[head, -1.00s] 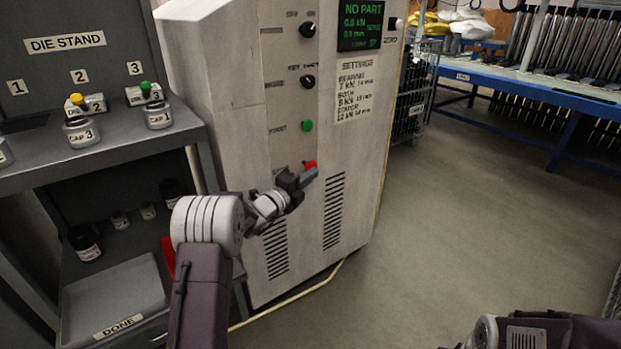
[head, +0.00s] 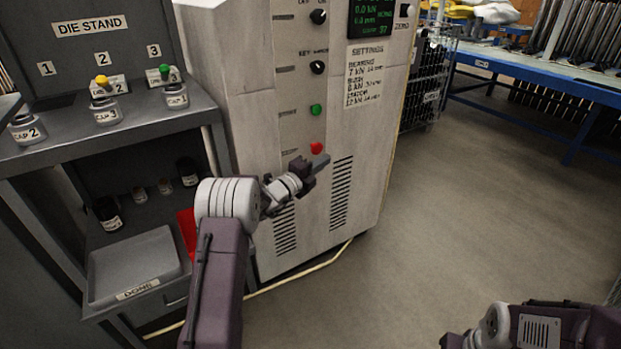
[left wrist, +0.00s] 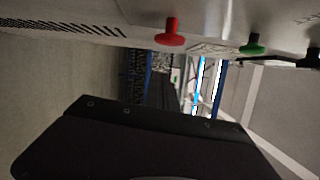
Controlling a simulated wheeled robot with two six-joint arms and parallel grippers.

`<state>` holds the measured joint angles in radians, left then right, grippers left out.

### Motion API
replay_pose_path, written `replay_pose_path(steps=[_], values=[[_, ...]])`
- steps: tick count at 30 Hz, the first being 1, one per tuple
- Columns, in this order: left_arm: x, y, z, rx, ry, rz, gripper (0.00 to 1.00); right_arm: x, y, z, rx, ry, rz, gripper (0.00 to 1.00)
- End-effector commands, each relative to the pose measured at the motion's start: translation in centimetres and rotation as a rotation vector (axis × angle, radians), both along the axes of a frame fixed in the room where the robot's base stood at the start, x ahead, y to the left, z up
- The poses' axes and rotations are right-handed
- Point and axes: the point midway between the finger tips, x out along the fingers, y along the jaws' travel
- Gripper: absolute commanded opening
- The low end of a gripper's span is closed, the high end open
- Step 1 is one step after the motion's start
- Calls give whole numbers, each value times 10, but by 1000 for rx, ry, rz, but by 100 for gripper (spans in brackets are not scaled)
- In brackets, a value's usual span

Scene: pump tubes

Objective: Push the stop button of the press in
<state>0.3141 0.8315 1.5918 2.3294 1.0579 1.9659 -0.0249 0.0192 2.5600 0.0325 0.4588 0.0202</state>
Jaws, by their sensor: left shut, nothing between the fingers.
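The press (head: 250,90) is a tall light-grey cabinet. Its red stop button (head: 316,148) sits low on the front, below a green button (head: 316,110). My left gripper (head: 319,162) is shut and empty, its tip just below the red button in the head view. In the left wrist view the red button (left wrist: 171,33) stands out from the panel on a stem, with a visible gap to the dark gripper body (left wrist: 150,145). The green button (left wrist: 252,45) is to its right there. My right arm shows at the lower right; its gripper is out of view.
A die stand (head: 75,135) with capped bottles is left of the press, with a grey tray (head: 135,262) and a red object (head: 187,232) lower down. A yellowish cable (head: 300,272) runs along the floor. Open floor (head: 440,230) lies to the right.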

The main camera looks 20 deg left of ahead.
Motion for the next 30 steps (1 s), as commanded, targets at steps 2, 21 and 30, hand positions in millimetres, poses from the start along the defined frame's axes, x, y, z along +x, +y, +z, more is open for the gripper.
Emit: replay_pose_path(steps=[2,21,30], values=[[-16,8,3,-1,4,3,0,0,0,12,0,0,0,36],[-94,35,-3,0,1,-2,0,0,0,40,0,0,0,36],[-94,35,-3,0,1,-2,0,0,0,39,0,0,0,36]])
